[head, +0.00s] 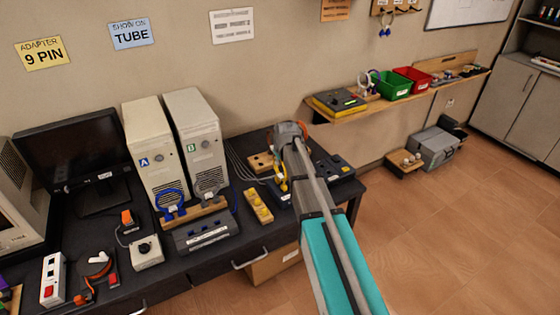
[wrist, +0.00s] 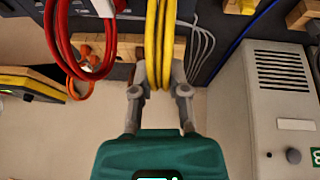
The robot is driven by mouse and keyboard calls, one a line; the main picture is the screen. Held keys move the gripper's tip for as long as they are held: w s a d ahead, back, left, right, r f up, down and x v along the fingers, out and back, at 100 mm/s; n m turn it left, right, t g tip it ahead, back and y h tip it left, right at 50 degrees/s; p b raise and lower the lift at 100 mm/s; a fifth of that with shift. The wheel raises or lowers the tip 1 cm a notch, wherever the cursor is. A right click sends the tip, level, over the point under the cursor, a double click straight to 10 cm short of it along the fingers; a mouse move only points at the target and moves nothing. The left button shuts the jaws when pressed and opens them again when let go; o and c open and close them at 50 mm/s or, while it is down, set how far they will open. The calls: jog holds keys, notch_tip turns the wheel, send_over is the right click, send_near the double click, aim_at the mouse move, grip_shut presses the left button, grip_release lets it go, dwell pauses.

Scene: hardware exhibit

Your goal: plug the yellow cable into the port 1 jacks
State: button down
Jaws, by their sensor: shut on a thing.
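The yellow cable (wrist: 160,40) runs as a looped bundle between the two fingers of my gripper (wrist: 159,88) in the wrist view. The fingers are shut on it. In the head view part of the yellow cable (head: 282,183) shows beside my arm, above the right end of the dark bench; my arm hides much of that spot. A dark box with a pale label strip (head: 205,234) sits at the bench front, and another dark box (head: 335,167) is right of my arm. I cannot read which one carries the port 1 jacks.
Computer towers A (head: 155,150) and B (head: 197,135) stand left of my arm. A wooden block with yellow parts (head: 258,207) lies near the bench front. A red cable (wrist: 55,35) hangs left of my gripper in the wrist view. A wall shelf (head: 385,108) holds green and red bins.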

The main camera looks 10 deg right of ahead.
dwell(0.4)
jog(key=c, duration=0.5)
grip_release()
jog(key=shift+c, duration=0.2)
jog(key=o, duration=0.5)
jog(key=shift+o, duration=0.2)
jog(key=shift+r, duration=0.15)
jog(key=p+v, duration=0.7)
dwell(0.6)
jog(key=shift+s, duration=0.1)
dwell(0.3)
